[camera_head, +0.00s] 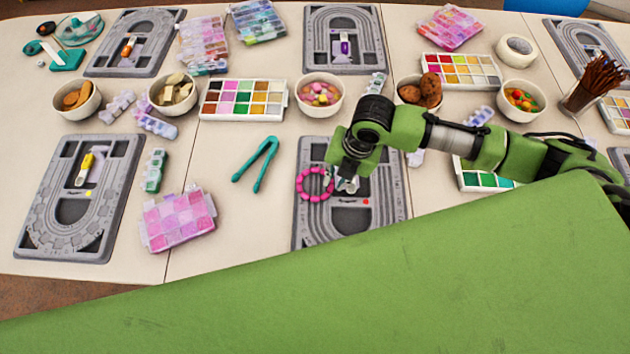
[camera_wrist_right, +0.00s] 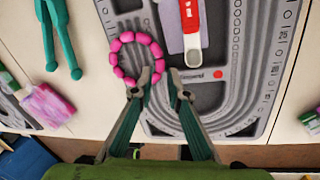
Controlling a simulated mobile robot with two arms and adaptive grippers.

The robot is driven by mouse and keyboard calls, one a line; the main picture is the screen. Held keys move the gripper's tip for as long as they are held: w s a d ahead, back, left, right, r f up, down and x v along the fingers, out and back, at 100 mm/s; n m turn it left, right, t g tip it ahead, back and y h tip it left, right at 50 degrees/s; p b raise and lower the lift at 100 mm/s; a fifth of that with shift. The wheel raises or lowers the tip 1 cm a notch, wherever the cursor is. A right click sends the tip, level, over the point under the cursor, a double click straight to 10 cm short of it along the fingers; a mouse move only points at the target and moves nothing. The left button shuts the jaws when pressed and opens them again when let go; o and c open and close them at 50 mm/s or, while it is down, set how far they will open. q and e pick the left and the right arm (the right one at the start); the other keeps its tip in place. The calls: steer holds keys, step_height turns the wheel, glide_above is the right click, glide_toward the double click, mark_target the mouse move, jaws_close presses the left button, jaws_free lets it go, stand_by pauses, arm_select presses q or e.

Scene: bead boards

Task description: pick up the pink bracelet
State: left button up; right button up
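The pink bracelet (camera_head: 300,187) is a closed ring of round beads in the head view. It lies across the left edge of the front middle grey bead board (camera_head: 384,218). My right gripper (camera_head: 345,183) is low over the board at the bracelet's right side. In the right wrist view the bracelet (camera_wrist_right: 114,46) is at upper left. The right gripper (camera_wrist_right: 162,74) is open there: one fingertip overlaps the ring's lower right part, the other is outside it. My left gripper is not in view.
Teal pliers (camera_head: 256,164) lie left of the bracelet, also in the wrist view (camera_wrist_right: 60,38). A red-handled tool (camera_wrist_right: 190,18) lies on the board. A pink bead box (camera_head: 178,220) and another grey board (camera_head: 115,215) are further left. Bowls stand behind. Table between pliers and board is clear.

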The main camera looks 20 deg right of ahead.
mark_target(331, 187)
steer(key=f, duration=0.3)
steer(key=shift+w+a+f, duration=0.2)
steer(key=shift+a+f, duration=0.05)
jaws_close()
